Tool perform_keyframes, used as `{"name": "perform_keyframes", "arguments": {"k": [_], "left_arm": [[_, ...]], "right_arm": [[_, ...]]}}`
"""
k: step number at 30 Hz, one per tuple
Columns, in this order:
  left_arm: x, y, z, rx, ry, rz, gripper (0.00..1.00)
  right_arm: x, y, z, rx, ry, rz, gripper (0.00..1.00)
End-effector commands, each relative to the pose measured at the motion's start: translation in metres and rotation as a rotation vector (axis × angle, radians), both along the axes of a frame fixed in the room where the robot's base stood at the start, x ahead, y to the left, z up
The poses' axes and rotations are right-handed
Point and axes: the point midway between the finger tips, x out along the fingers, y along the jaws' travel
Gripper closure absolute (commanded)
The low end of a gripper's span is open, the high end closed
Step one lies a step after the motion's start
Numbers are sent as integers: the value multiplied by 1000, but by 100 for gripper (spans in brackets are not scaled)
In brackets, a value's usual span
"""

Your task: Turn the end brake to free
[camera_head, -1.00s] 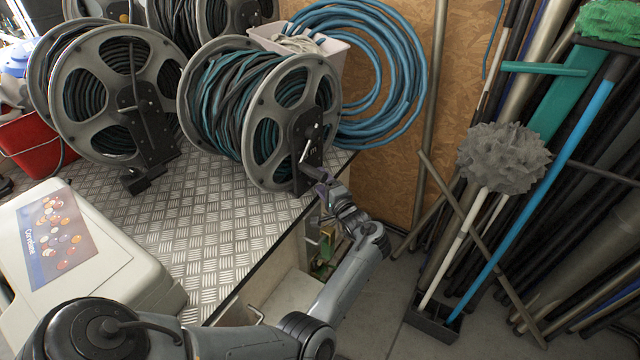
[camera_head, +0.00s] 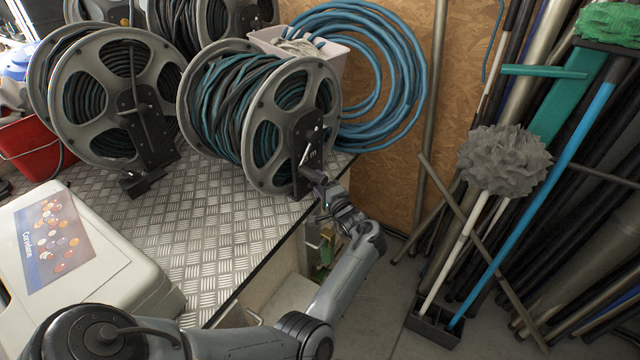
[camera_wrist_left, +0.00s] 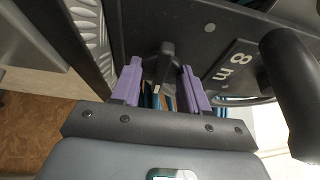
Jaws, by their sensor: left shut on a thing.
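The nearer hose reel (camera_head: 262,130) stands at the right end of the metal bench, with dark and teal hose wound between grey flanges. A black bracket (camera_head: 306,148) on its near side carries a crank handle, and it reads "8 m" in the left wrist view (camera_wrist_left: 205,40). My left gripper (camera_head: 318,186) is low beside this bracket. In the left wrist view its purple fingers (camera_wrist_left: 160,84) stand on either side of a small black lever (camera_wrist_left: 165,62), which I take to be the end brake. My left gripper is shut on it. The lever's exact setting cannot be read.
A second reel (camera_head: 112,90) stands to the left. A white case (camera_head: 135,270) is at the front left of the bench. Blue coiled hose (camera_head: 400,80) hangs on the wall; brooms and poles lean at right. The crank grip (camera_wrist_left: 290,85) is close to my fingers.

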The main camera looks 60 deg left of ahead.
Motion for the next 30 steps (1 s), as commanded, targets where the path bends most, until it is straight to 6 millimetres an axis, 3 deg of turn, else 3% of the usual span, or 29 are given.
{"name": "perform_keyframes", "arguments": {"k": [8,17,30], "left_arm": [[0,0,-1,20,-57,0,86],[0,1,-4,90,-256,1,86],[1,0,-8,224,-656,1,86]], "right_arm": [[0,1,-4,3,0,-2,57],[0,0,-19,1,0,-1,57],[0,-2,-72,-7,0,5,57]]}}
